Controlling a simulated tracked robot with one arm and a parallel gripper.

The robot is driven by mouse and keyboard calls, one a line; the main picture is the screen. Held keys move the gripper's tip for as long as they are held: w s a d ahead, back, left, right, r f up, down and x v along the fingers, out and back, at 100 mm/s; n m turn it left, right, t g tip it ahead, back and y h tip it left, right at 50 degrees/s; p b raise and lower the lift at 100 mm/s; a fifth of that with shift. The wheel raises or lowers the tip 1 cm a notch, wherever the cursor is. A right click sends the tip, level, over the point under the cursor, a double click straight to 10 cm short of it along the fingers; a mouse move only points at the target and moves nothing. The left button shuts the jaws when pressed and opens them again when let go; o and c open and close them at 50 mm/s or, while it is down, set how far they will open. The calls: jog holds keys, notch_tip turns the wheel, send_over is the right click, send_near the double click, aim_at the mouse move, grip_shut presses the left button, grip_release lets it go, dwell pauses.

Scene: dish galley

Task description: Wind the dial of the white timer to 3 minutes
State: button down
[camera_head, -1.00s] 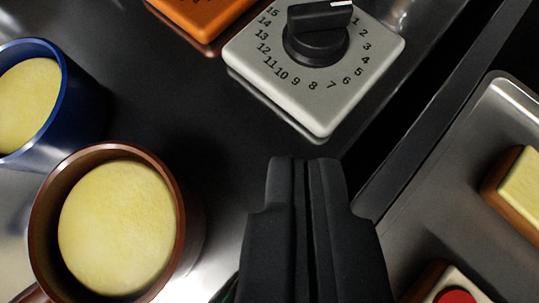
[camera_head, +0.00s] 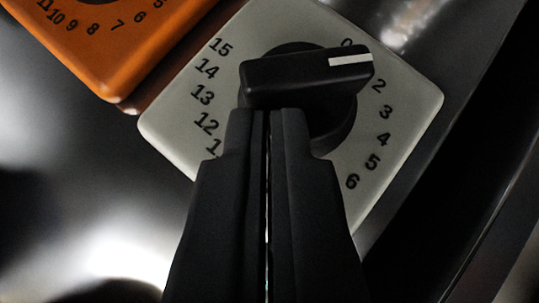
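The white timer (camera_head: 405,105) fills the upper middle of the view, with black numbers around its black dial (camera_head: 290,82). The dial's grip bar lies nearly level, and its white mark points right, between the 0 and the 2, covering the 1. My gripper (camera_head: 268,113) comes up from below with its fingers together, only a thin slit between them. The fingertips overlap the lower edge of the grip bar in the picture; I cannot tell whether they touch it. The fingers hide the lower numbers from about 11 to 7.
An orange timer (camera_head: 115,55) stands close by at the upper left, partly out of view. The dark shiny counter (camera_head: 90,190) is clear at the left. A dark edge runs down the right side.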

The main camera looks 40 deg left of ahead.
jog(key=shift+w+a+r, duration=0.1)
jog(key=shift+w+a, duration=0.05)
dwell(0.3)
jog(key=shift+a+r+p, duration=0.1)
jog(key=shift+p, duration=0.3)
jog(key=shift+w+a, duration=0.15)
jog(key=shift+w, duration=0.1)
jog(key=shift+f, duration=0.2)
